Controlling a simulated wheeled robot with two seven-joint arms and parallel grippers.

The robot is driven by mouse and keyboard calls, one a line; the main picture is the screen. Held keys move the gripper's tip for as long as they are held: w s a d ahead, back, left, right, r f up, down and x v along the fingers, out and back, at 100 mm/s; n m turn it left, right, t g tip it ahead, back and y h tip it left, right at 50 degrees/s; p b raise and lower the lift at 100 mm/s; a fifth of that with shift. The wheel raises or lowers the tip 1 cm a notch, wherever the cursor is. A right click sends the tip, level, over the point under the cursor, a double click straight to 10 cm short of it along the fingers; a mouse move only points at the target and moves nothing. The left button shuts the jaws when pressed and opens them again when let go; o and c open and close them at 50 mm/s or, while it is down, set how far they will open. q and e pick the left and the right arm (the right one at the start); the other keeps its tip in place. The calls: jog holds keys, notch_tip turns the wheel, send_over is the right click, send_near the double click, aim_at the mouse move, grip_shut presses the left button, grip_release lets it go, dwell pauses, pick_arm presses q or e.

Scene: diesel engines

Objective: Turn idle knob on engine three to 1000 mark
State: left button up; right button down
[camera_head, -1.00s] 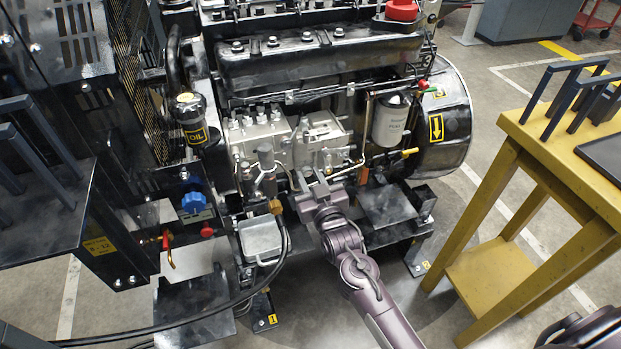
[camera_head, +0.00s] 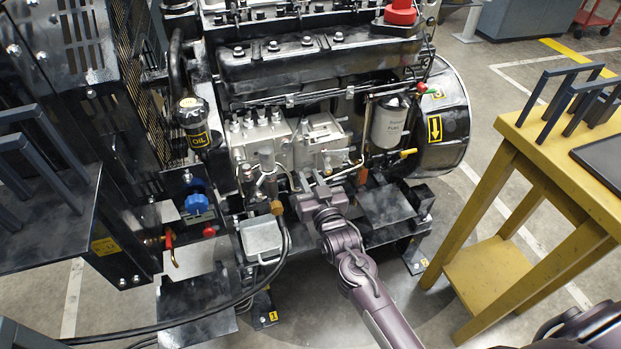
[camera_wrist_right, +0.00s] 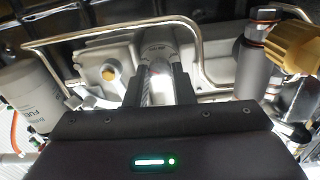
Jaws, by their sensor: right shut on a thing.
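The engine (camera_head: 318,62) is a black block with a pale grey pump housing (camera_head: 262,140) low on its near side. My right gripper (camera_head: 309,183) is at the lower front of this housing. In the right wrist view, its two dark fingers (camera_wrist_right: 159,88) are shut on a silver round part, the idle knob (camera_wrist_right: 157,50), which shows between and above them. The fingers and gripper body hide much of the knob. I cannot make out the 1000 mark or any scale. My left gripper is not in view.
A white fuel filter (camera_head: 389,124) stands right of the housing. A brass-ended fitting (camera_wrist_right: 295,47) and a bent metal pipe (camera_wrist_right: 110,31) are close to the gripper. A black hose (camera_head: 215,309) runs at lower left. A yellow table (camera_head: 557,165) stands at right, with free floor between.

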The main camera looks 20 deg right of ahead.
jog(key=c, duration=1.2)
grip_release()
jog(key=shift+c, duration=0.2)
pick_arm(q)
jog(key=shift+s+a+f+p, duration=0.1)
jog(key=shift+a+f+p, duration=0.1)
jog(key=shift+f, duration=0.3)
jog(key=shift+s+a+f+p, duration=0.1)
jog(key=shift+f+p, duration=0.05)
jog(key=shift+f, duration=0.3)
pick_arm(e)
jog(key=s, duration=0.8)
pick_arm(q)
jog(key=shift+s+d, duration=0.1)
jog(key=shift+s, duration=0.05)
pick_arm(e)
jog(key=shift+w+d, duration=0.1)
